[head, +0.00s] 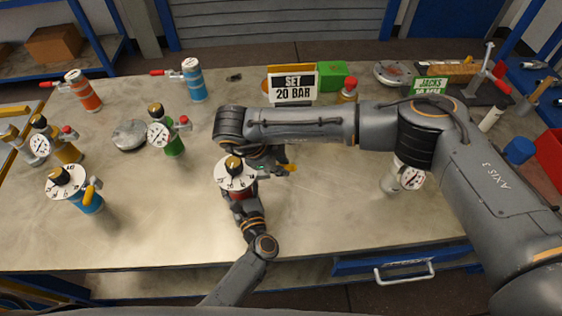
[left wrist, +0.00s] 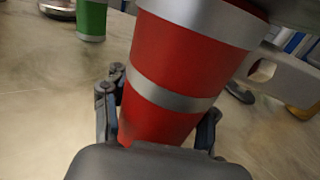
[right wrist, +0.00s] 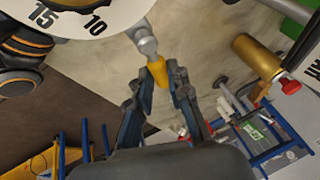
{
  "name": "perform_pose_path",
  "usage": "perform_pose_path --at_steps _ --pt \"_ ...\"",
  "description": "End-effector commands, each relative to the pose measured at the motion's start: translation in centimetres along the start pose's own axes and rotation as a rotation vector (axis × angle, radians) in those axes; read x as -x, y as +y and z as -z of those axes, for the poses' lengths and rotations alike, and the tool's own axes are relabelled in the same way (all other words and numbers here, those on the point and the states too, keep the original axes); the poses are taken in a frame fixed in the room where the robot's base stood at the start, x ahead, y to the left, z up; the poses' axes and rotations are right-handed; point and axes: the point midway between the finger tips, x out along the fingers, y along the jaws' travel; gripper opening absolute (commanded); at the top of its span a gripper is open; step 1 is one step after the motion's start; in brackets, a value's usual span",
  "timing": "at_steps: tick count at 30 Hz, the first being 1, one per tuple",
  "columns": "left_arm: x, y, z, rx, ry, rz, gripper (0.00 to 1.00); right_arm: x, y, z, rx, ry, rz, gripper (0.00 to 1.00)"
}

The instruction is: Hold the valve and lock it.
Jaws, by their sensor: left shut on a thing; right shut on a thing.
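The valve has a red body with silver bands, seen large in the left wrist view (left wrist: 175,75). In the head view, its white dial (head: 222,180) faces up, with a black and gold knob (head: 234,164) on top. My left gripper (head: 240,202) is shut around the red body from the front. The valve's yellow-tipped lever (right wrist: 158,72) sits between the fingers of my right gripper (right wrist: 162,88), which is shut on it. In the head view my right gripper (head: 278,165) partly hides the lever and the dial's far edge.
A sign (head: 293,88) reads "SET 20 BAR". Other dialled valves stand around: a green one (head: 173,147), a blue one (head: 88,203) and a silver one (head: 392,180) under my right arm. A grey flanged disc (head: 130,134) lies left.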

Motion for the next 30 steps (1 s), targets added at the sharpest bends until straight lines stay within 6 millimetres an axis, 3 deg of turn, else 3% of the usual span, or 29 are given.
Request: perform_pose_path --at_steps 30 --pt "0.1 -0.1 0.0 -0.001 0.000 0.003 0.00 1.4 2.3 -1.6 -0.848 0.242 -0.349 0.00"
